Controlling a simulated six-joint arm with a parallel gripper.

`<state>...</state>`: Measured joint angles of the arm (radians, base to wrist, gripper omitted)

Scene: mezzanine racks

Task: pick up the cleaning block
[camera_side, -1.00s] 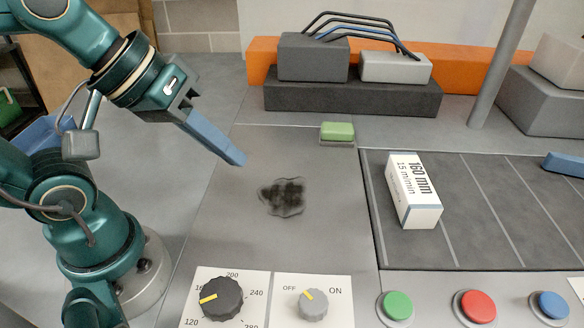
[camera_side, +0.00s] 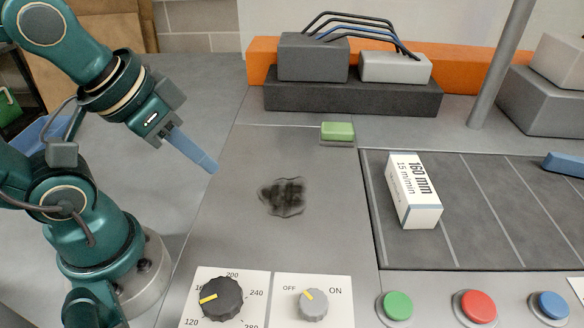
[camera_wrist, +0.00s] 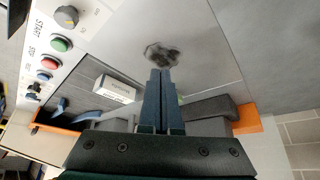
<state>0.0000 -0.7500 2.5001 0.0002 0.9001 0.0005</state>
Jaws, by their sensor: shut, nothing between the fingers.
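The cleaning block appears to be the small green block (camera_side: 338,131) on a thin grey base at the back of the grey panel, in the side view. My gripper (camera_side: 213,168) is to the left of it and nearer the camera, well apart from it, in the air with its blue fingers together and empty. In the wrist view my gripper's fingers (camera_wrist: 160,74) point toward a dark smudge (camera_wrist: 162,55). The smudge also shows in the side view (camera_side: 283,197), to the right of the fingertips.
A white labelled box (camera_side: 414,192) stands on the dark lined area at the right. A dark base (camera_side: 352,97) with grey units and cables is behind the green block. Knobs (camera_side: 221,298) and buttons (camera_side: 398,305) line the front. The panel around the smudge is clear.

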